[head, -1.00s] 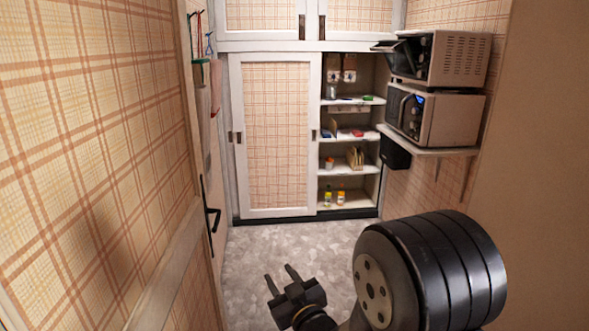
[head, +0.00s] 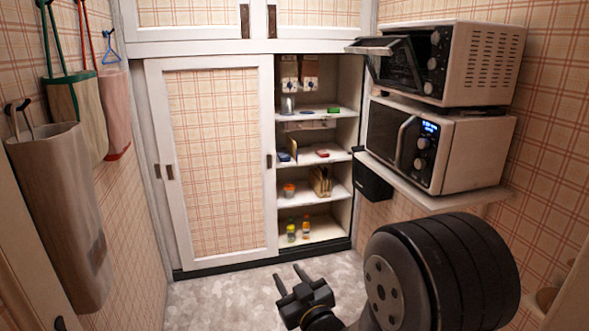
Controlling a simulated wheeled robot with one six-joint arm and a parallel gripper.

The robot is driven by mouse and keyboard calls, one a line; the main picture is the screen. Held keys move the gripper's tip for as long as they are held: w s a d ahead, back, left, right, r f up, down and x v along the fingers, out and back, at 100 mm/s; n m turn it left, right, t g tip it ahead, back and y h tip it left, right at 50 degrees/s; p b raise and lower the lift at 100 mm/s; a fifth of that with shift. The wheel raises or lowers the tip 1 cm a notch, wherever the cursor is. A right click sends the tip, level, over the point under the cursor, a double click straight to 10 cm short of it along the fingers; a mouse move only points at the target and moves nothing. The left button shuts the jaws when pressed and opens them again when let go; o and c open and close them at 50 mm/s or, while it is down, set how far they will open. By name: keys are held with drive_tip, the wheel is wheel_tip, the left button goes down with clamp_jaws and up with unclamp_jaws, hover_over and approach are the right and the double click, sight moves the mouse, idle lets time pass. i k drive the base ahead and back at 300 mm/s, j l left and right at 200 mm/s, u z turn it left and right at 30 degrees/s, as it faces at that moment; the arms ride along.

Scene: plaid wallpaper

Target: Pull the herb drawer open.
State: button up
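I cannot clearly make out which thing is the herb drawer. Two small wooden units with pale, knobbed lower fronts, a left one (head: 289,72) and a right one (head: 309,72), hang side by side at the top of the open cupboard bay; they may be small drawers, but are too small to tell. A pinkish strip (head: 309,125) shows under the upper shelf. My gripper (head: 291,276) is low in the picture, in front of the cupboard and well short of it. Its two fingers are apart with nothing between them.
A sliding plaid door (head: 222,160) covers the cupboard's left side. Shelves (head: 325,196) hold jars and boxes. On the right, a microwave (head: 420,140) and an open-doored oven (head: 455,60) jut out on a wall shelf. Bags (head: 60,200) hang at left. The floor (head: 225,303) ahead is clear.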

sight(318, 123)
drive_tip(key=i+u, duration=0.15)
drive_tip(key=i, duration=0.7)
drive_tip(key=i+u, duration=0.15)
drive_tip(key=i, duration=0.7)
drive_tip(key=i+z, duration=0.35)
drive_tip(key=i, duration=0.5)
drive_tip(key=i+j+z, duration=0.1)
drive_tip(key=i+z, duration=0.25)
drive_tip(key=i, duration=0.45)
drive_tip(key=i+l+z, duration=0.15)
drive_tip(key=i, duration=0.15)
drive_tip(key=i+l+z, duration=0.15)
drive_tip(key=i, duration=0.15)
